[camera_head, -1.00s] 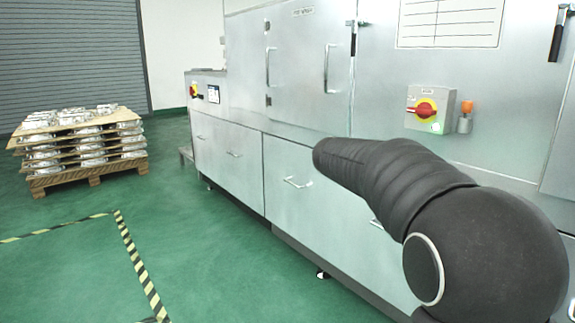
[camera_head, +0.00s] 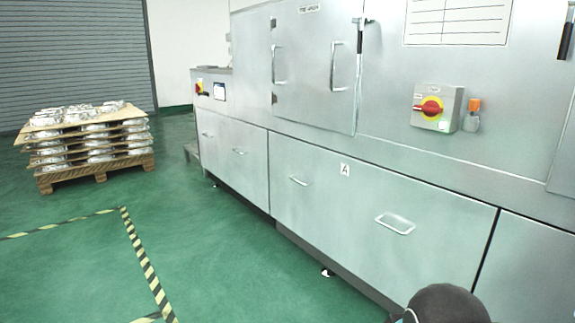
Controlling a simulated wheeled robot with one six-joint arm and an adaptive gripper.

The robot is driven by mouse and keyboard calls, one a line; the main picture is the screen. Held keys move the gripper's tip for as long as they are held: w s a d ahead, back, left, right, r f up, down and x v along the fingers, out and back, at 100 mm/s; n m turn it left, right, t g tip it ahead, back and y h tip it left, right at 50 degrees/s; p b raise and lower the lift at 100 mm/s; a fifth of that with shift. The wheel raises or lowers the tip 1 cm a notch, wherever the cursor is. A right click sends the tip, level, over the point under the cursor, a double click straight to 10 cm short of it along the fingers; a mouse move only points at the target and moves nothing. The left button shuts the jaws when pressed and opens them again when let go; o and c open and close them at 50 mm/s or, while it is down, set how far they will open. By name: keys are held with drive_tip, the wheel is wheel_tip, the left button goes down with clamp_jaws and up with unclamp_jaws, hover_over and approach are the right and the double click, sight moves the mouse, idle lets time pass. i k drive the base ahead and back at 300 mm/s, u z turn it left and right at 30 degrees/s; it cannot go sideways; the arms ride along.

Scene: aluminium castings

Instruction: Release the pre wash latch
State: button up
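The door under the pre-wash label (camera_head: 308,8) is a closed metal panel (camera_head: 305,85) on the front of a long steel machine. A latch with a black grip (camera_head: 360,40) sits at the door's upper right edge, its grip hanging down from a metal bracket. A bar handle (camera_head: 334,65) stands on the door just left of the latch. My gripper is out of view. Only a dark rounded part of my arm shows at the bottom edge, well below the latch.
A red and yellow switch box (camera_head: 431,108) with an orange lamp (camera_head: 473,106) sticks out right of the door. Another black latch grip (camera_head: 566,40) is at the far right. A pallet of castings (camera_head: 95,172) stands left. Green floor in front is clear.

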sight(361, 18)
drive_tip(key=z, duration=0.4)
drive_tip(key=i, duration=1.15)
drive_tip(key=u, duration=0.45)
